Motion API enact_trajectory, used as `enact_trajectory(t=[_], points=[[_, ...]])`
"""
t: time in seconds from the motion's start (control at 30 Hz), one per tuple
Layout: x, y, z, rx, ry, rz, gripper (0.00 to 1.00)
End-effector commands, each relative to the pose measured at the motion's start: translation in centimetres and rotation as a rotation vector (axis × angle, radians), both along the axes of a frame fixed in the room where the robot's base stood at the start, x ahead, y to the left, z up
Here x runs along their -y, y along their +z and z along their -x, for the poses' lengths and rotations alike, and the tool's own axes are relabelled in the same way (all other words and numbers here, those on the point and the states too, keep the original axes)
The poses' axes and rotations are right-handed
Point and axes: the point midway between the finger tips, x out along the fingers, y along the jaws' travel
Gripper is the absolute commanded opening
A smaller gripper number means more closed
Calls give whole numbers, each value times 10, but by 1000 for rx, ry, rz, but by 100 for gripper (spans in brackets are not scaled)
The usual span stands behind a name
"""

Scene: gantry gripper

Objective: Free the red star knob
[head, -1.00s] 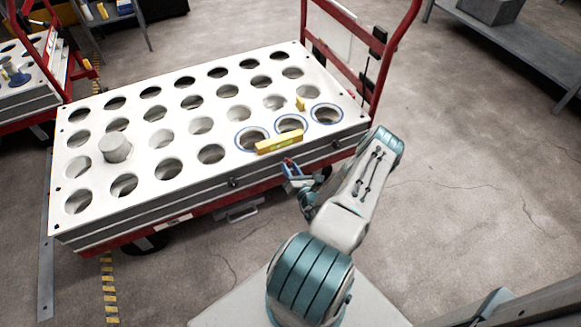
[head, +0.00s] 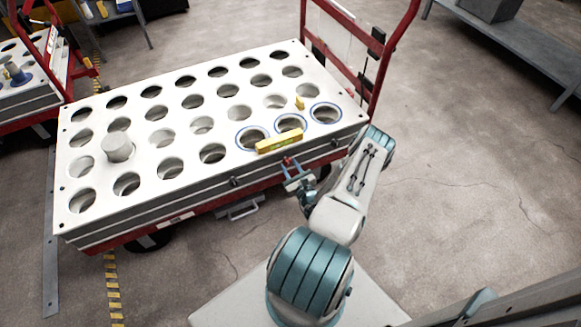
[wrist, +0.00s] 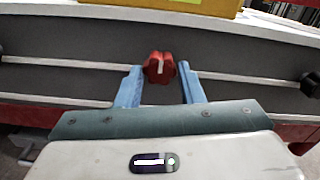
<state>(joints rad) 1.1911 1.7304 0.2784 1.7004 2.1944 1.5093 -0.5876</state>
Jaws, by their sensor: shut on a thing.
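The red star knob (wrist: 160,68) sits on the front side of the white, hole-filled plate stack (head: 150,205). It has rounded lobes and a pale slot or mark down its middle. In the head view the knob (head: 286,160) is a small red spot just below the plate's edge. My gripper (wrist: 160,72) has its two blue fingers on either side of the knob, shut on it. In the head view my gripper (head: 291,170) reaches up to the stack's side from the front. What lies behind the knob is hidden.
A yellow level (head: 279,141) lies on the plate's edge above the knob. Dark knobs (head: 234,181) sit along the same side. A grey cylinder (head: 117,147) stands on the plate. The red cart handle (head: 392,60) rises at the back right. Open floor lies right.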

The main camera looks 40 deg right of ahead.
Motion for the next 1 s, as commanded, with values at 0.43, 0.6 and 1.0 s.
enact_trajectory(t=[0.43,0.6,1.0], points=[[0,0,1,-6,0,21,12],[0,0,1,-6,0,20,56],[-1,0,8,-6,-1,19,56]])
